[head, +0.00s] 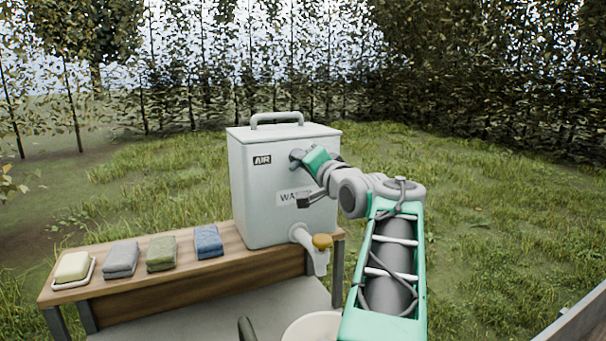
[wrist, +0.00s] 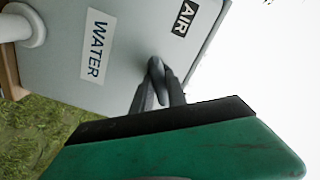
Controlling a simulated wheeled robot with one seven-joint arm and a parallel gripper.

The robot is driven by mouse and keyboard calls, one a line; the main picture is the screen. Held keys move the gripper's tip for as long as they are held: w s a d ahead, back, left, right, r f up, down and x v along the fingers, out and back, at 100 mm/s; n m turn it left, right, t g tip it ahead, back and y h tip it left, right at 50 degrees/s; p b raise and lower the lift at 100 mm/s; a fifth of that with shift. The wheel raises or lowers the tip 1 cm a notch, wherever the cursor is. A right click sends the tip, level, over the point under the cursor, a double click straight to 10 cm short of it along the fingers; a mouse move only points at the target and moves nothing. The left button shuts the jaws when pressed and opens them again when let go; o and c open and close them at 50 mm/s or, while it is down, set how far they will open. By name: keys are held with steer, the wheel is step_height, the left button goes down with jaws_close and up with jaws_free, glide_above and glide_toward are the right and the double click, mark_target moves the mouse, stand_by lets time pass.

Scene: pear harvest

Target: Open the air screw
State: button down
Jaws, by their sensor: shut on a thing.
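The grey water container (head: 262,200) stands on the wooden bench, with an AIR label (head: 262,160) near its top and a WATER label lower down, partly hidden by my arm in the head view. The air screw (wrist: 156,68) shows in the wrist view as a small dark grey piece on the container's face, beside the AIR label. My gripper (wrist: 157,88) is shut on it, one finger on each side. In the head view my gripper (head: 297,156) is at the container's upper front, right of the AIR label; the screw cannot be made out there.
A soap dish (head: 73,271) and folded grey (head: 121,259), green (head: 161,253) and blue (head: 208,242) cloths lie along the bench (head: 185,277). Grass lies behind.

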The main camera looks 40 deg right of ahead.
steer(key=n+b, duration=0.1)
steer(key=n, duration=0.1)
steer(key=n+b, duration=0.1)
steer(key=b, duration=0.1)
steer(key=shift+f+n+b, duration=0.3)
steer(key=shift+n, duration=0.1)
steer(key=n+b, duration=0.3)
steer(key=shift+n, duration=0.3)
steer(key=n+b, duration=0.2)
steer(key=n, duration=0.2)
steer(key=shift+b, duration=0.35)
steer(key=shift+r+n+b, duration=0.2)
steer(key=shift+n+b, duration=0.2)
steer(key=shift+n, duration=0.4)
steer(key=shift+r, duration=0.1)
steer(key=c, duration=1.4)
jaws_free()
steer(key=shift+o, duration=0.2)
steer(key=b+v, duration=0.1)
steer(key=v, duration=0.6)
steer(key=shift+s, duration=0.4)
